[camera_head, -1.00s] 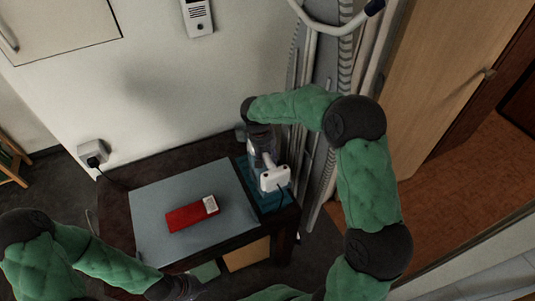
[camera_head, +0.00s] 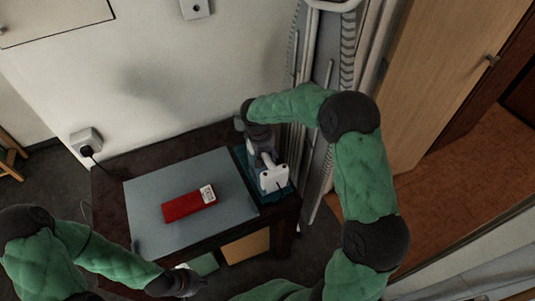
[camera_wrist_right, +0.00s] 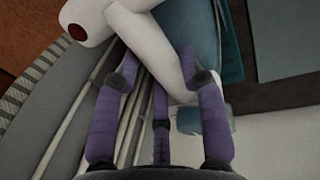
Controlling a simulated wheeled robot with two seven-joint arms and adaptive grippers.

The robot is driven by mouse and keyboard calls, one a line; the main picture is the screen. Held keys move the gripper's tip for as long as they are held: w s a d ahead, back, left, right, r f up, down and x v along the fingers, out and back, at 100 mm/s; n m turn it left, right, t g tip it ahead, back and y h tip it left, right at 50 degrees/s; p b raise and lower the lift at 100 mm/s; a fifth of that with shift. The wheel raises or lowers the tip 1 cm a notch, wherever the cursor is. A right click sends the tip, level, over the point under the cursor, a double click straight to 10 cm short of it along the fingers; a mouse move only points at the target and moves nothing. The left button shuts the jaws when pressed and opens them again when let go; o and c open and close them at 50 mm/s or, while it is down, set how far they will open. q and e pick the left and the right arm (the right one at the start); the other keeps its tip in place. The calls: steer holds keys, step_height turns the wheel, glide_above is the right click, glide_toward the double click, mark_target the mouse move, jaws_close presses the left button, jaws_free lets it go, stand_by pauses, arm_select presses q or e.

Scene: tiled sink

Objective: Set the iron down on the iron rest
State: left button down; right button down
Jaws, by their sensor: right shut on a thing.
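The white iron (camera_head: 273,179) is at the right end of the dark table, over the teal iron rest (camera_head: 284,195). My right gripper (camera_head: 263,148) is shut on the iron from behind. In the right wrist view, the gripper fingers (camera_wrist_right: 160,66) are around the white handle (camera_wrist_right: 170,62), with a teal surface (camera_wrist_right: 195,18) behind it. The contact between iron and rest is hidden, so I cannot tell whether they touch. My left gripper (camera_head: 190,282) is near the table's front edge, away from the iron; its fingers are too small and dark to read.
A red box (camera_head: 184,207) with a white label lies on a grey board (camera_head: 150,195) on the table (camera_head: 110,205), left of the iron. A white rack of rods (camera_head: 312,150) stands close behind and right. A wall socket (camera_head: 87,141) with a plug is at left.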

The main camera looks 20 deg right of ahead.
steer(key=shift+w+f, duration=0.1)
steer(key=shift+f, duration=0.1)
stand_by(1.0)
steer(key=c, duration=0.7)
jaws_free()
steer(key=shift+o, duration=0.2)
steer(key=shift+s+f, duration=0.2)
step_height(320, 180, up, 12)
steer(key=a, duration=0.2)
steer(key=shift+a, duration=0.15)
steer(key=shift+f, duration=0.1)
